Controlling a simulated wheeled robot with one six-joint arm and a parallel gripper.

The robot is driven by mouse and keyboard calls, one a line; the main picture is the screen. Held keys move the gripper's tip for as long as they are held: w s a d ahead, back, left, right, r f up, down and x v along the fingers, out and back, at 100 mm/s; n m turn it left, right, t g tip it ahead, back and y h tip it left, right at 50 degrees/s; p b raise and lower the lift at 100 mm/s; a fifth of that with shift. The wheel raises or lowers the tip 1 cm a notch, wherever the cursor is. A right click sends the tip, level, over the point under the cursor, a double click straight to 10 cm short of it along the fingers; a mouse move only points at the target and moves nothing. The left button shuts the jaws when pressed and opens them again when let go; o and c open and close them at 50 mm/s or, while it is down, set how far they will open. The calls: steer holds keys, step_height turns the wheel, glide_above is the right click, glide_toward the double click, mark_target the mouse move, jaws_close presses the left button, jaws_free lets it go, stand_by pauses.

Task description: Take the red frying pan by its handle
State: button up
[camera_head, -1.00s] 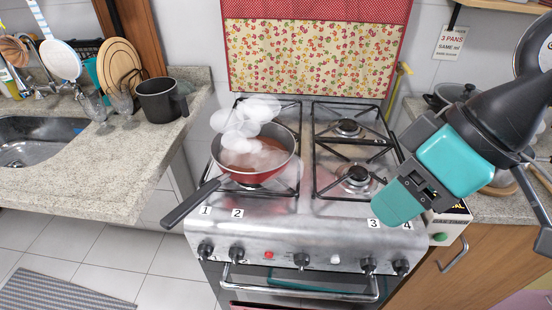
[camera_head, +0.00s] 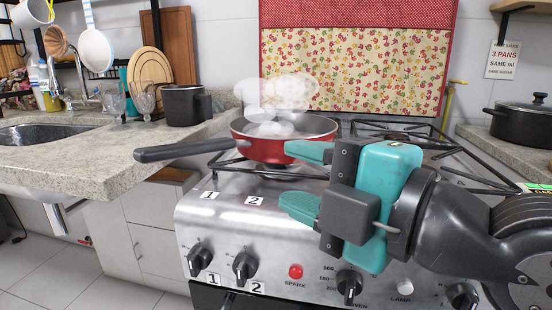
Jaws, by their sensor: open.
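The red frying pan (camera_head: 262,147) sits on the front left burner of the stove, with pale steam puffs above it. Its dark handle (camera_head: 185,149) points left, past the stove's left edge and in front of the counter. My gripper (camera_head: 302,178) has teal fingers and is open and empty. It is in front of the pan, to the right of the handle, with its fingers pointing left. The upper finger overlaps the pan's lower right side in the picture; I cannot tell if they touch.
A steel stove front (camera_head: 270,235) with knobs lies below my gripper. A dark pot (camera_head: 184,105) and glasses (camera_head: 145,101) stand on the left counter (camera_head: 60,160). A lidded black pot (camera_head: 522,120) stands at the right. There is free room left of the stove front, below the handle.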

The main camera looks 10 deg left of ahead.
mark_target(220, 146)
steer(key=p+x, duration=1.1)
steer(key=p, duration=0.3)
steer(key=shift+w+a, duration=0.25)
steer(key=p+x, duration=0.4)
steer(key=shift+w+a+r, duration=0.15)
steer(key=shift+w+a, duration=0.3)
steer(key=shift+a, duration=0.05)
steer(key=shift+f, duration=0.2)
steer(key=shift+c, duration=0.4)
steer(key=shift+r, duration=0.1)
jaws_close()
